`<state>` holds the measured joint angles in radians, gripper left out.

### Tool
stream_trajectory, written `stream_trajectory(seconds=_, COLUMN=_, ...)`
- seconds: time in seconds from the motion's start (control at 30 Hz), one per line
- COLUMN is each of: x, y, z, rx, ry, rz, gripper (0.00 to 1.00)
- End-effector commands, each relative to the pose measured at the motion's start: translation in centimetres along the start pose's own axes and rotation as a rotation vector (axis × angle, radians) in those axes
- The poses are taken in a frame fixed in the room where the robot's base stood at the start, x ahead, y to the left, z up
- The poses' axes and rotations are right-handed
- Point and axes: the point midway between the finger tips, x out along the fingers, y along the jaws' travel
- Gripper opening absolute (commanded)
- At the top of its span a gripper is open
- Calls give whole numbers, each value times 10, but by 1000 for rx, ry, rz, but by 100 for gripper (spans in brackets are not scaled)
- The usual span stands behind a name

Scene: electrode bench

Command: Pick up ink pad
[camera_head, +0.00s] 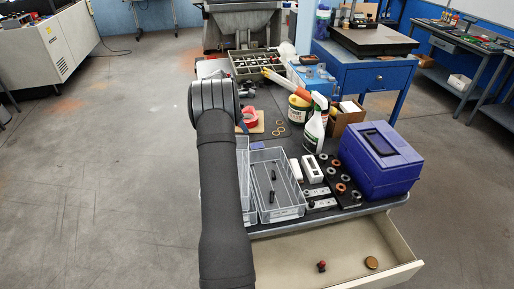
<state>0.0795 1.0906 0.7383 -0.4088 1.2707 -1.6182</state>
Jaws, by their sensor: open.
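In the open drawer (290,262) at the front of the bench lies a small round brown disc (371,263) with a darker rim, which looks like the ink pad, though it is too small to be sure. A small dark red knobbed object (322,266), perhaps a stamp, stands to its left, apart from it. My dark grey arm rises from the bottom centre and covers the left part of the bench. My gripper is not visible; I cannot tell where it is relative to the disc.
Clear plastic bins (277,213) stand beside my arm, with a white block (312,168) and several rings to their right. A blue-purple box (380,163) stands at the right edge above the drawer. A spray bottle (314,125) stands behind. The drawer floor is mostly free.

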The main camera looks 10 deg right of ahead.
Motion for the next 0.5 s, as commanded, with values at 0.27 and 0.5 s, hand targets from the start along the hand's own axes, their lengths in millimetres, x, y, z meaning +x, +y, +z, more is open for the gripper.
stream_trajectory(seconds=0.27, x=62, y=0, z=0, rx=0, ry=2, rz=-3, gripper=67)
stream_trajectory(seconds=0.5, x=86, y=0, z=0, rx=1, ry=2, rz=0, gripper=67)
